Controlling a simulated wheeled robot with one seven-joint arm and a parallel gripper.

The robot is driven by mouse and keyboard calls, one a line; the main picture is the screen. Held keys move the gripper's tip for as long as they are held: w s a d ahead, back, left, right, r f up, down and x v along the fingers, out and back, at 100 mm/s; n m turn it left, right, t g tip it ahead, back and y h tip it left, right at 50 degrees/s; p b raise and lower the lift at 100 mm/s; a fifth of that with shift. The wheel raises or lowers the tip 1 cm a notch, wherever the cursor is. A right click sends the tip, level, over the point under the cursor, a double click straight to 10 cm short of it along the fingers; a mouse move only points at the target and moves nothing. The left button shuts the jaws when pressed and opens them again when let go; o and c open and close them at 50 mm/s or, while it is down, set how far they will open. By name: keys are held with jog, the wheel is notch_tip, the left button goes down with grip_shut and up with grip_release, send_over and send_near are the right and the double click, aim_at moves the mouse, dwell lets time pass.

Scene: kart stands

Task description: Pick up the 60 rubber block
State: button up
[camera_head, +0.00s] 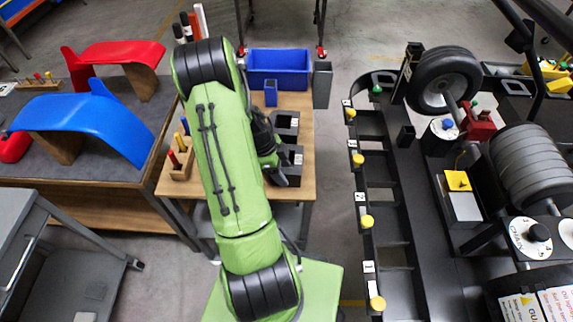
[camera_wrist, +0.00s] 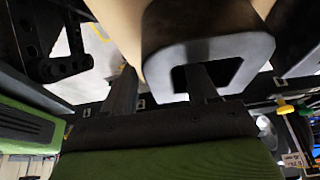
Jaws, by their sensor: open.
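Dark rubber blocks with square openings stand on the wooden table, one farther back (camera_head: 287,118) and one nearer (camera_head: 294,151), beside my gripper (camera_head: 272,152). Their number labels are too small to read, so I cannot tell which is the 60 block. In the wrist view, a dark block with a rounded outline and a rectangular hole (camera_wrist: 255,47) is close in front of my gripper (camera_wrist: 163,70). The gripper is open. One finger is left of the block's wall; the other overlaps the hole, and its depth inside is unclear. The arm partly hides the nearer blocks.
A wooden holder with coloured handles (camera_head: 180,166) is left of my arm. A black kart stand with yellow knobs (camera_head: 366,221) is right, across a floor gap.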

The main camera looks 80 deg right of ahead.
jog(key=shift+s+f, duration=0.1)
jog(key=shift+f, duration=0.1)
grip_shut()
jog(key=shift+r, duration=0.1)
dwell(1.2)
